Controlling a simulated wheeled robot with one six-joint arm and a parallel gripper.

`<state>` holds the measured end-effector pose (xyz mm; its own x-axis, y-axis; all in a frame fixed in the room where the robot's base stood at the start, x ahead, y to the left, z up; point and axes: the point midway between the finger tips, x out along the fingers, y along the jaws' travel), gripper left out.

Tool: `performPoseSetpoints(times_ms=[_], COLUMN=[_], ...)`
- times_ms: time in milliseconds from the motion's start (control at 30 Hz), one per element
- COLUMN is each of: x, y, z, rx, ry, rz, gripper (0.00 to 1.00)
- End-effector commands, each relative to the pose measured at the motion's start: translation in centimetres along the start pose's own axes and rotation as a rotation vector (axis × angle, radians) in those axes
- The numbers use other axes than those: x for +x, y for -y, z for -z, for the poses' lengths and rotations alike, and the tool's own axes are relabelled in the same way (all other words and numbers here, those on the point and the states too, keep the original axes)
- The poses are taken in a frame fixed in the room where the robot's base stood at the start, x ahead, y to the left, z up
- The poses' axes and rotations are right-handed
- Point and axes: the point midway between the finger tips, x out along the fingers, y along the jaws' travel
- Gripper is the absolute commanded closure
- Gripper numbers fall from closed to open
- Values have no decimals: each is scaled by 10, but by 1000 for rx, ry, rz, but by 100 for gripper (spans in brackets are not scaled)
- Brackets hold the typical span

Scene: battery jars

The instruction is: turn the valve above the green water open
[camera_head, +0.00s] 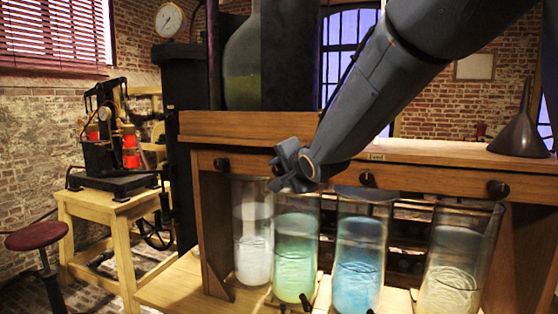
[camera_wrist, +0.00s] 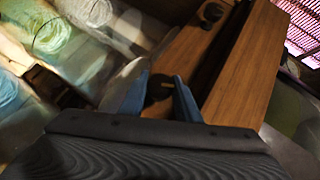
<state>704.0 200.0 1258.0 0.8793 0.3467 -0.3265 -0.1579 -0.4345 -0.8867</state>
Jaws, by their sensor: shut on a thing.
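The green water (camera_head: 296,255) stands in a glass jar, second from the left in the row under the wooden beam; it also shows at the upper left of the wrist view (camera_wrist: 55,35). My gripper (camera_head: 284,168) is at the beam front just above this jar and hides its valve in the head view. In the wrist view a dark round valve knob (camera_wrist: 159,90) sits between the two blue-grey fingers, and my gripper (camera_wrist: 160,84) is shut on it. How far the valve is turned cannot be told.
Other black valve knobs (camera_head: 222,164), (camera_head: 367,179), (camera_head: 497,189) line the beam (camera_head: 420,178) on both sides. Jars of white (camera_head: 253,250), blue (camera_head: 358,265) and pale yellow water (camera_head: 450,290) stand beside the green one. A dark funnel (camera_head: 518,135) stands on top at the right.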

Motion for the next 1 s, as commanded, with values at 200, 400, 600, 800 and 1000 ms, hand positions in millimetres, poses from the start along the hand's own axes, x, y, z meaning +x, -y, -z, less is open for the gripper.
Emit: performPoseSetpoints(times_ms=[200,400,600,800,1000], x=[0,0,2,5,9], y=[1,0,0,-1,-2], z=[1,1,2,3,4], rx=[-45,-75,-101,-128,-155], ry=[-2,-3,-5,-8,-12], rz=[-44,-73,-100,-125,-148], gripper=[93,93,93,93,93])
